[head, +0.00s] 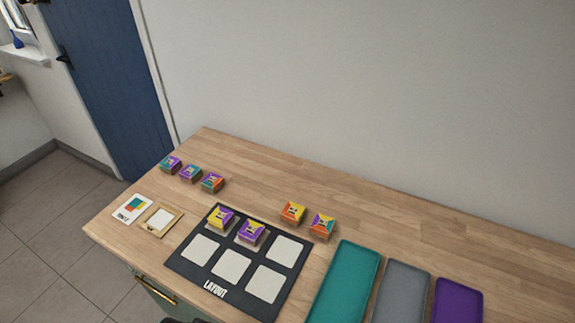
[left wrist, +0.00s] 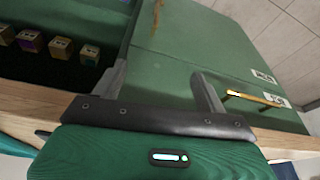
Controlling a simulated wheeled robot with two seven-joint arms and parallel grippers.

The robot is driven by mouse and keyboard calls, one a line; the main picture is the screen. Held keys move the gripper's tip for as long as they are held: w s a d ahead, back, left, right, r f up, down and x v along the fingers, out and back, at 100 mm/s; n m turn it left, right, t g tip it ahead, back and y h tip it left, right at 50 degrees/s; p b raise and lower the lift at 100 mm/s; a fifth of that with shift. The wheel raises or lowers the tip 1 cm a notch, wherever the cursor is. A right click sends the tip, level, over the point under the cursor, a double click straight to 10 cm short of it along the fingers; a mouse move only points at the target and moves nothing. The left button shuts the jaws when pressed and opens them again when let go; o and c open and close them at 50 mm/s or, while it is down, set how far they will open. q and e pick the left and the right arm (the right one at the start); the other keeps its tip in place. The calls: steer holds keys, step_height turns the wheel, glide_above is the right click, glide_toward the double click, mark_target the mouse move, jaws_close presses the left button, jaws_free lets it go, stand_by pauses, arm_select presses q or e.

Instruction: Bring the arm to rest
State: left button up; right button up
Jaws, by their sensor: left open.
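My left gripper (left wrist: 160,70) shows in the left wrist view. Its two dark fingers stand wide apart with nothing between them. Behind the fingers are green cabinet fronts (left wrist: 185,40) and a strip of wood (left wrist: 25,100). In the head view I cannot make out either gripper clearly; a small dark shape shows at the bottom edge. My right gripper is in neither view.
The wooden table (head: 360,205) bears a dark layout mat (head: 185,262) with two patterned blocks on it. Several more blocks (head: 191,173) stand behind it. Teal (head: 345,285), grey (head: 402,290) and purple (head: 458,303) trays lie at the right. A brass handle (head: 155,291) projects below the front edge.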

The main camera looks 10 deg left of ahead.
arm_select(q)
steer(key=s+f+g, duration=0.1)
steer(key=s+f, duration=0.1)
steer(key=f, duration=1.1)
steer(key=s+f, duration=0.2)
steer(key=f, duration=1.1)
steer(key=s+a+f, duration=0.2)
steer(key=s+f, duration=0.6)
steer(key=s, duration=0.1)
steer(key=s+a+f+g, duration=0.1)
steer(key=s+f, duration=0.7)
steer(key=shift+s+a+f, duration=0.3)
steer(key=shift+s+a, duration=0.05)
